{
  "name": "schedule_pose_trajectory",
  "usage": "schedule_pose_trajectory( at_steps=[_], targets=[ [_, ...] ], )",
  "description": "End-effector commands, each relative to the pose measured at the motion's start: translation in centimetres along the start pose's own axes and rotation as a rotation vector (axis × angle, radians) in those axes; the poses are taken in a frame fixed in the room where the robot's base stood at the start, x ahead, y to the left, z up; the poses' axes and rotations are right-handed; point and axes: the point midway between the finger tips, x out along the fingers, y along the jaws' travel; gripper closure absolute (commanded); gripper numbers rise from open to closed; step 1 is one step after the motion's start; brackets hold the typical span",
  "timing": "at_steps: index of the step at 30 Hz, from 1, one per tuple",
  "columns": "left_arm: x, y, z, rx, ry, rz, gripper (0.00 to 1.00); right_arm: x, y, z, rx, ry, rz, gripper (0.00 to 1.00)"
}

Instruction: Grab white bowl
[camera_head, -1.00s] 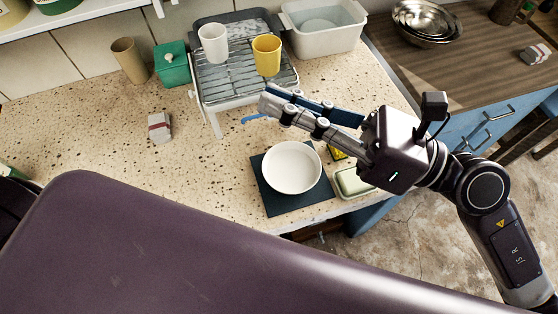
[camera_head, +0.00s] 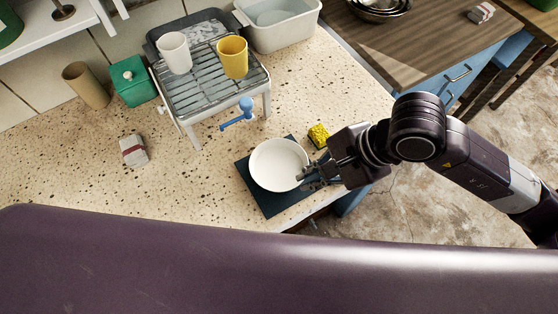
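The white bowl (camera_head: 275,163) sits upright on a dark square mat (camera_head: 262,203) near the front edge of the speckled counter. My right gripper (camera_head: 303,176) has its fingertips at the bowl's right rim. The fingers are small and partly hidden by the gripper body, so I cannot tell whether they are shut on the rim or only beside it. My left gripper is not in view.
A dish rack (camera_head: 213,85) with a white cup (camera_head: 175,53) and a yellow cup (camera_head: 233,58) stands behind. A blue-handled tool (camera_head: 240,114) and a yellow sponge (camera_head: 319,136) lie near the bowl. A green box (camera_head: 133,82) stands left. The left counter is mostly clear.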

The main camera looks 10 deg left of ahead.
Motion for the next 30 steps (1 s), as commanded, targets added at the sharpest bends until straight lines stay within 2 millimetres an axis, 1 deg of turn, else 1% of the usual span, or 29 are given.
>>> schedule_pose_trajectory(
  at_steps=[1,3,6,9,15,16,18,30],
  targets=[
    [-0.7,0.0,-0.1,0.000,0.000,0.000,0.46,0.6,0.0,0.6,0.001,-0.006,0.005,0.93],
    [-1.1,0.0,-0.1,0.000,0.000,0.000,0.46,1.6,-0.1,0.8,0.001,-0.005,0.005,0.93],
    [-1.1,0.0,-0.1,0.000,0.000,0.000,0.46,3.0,0.0,0.6,0.003,-0.004,0.004,0.93],
    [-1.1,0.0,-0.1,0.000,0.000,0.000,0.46,3.6,0.0,0.6,0.001,-0.003,0.002,0.93],
    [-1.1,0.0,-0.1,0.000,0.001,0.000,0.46,3.7,-0.1,0.5,0.001,-0.003,0.001,0.93],
    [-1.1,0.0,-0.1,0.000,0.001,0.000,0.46,3.7,-0.1,0.5,0.001,-0.003,0.001,0.94],
    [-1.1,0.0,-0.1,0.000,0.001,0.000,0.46,3.7,-0.1,0.5,0.001,-0.003,0.001,1.00],
    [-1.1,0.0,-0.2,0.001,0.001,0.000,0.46,3.6,-0.1,0.6,0.001,-0.004,-0.001,1.00]
  ],
)
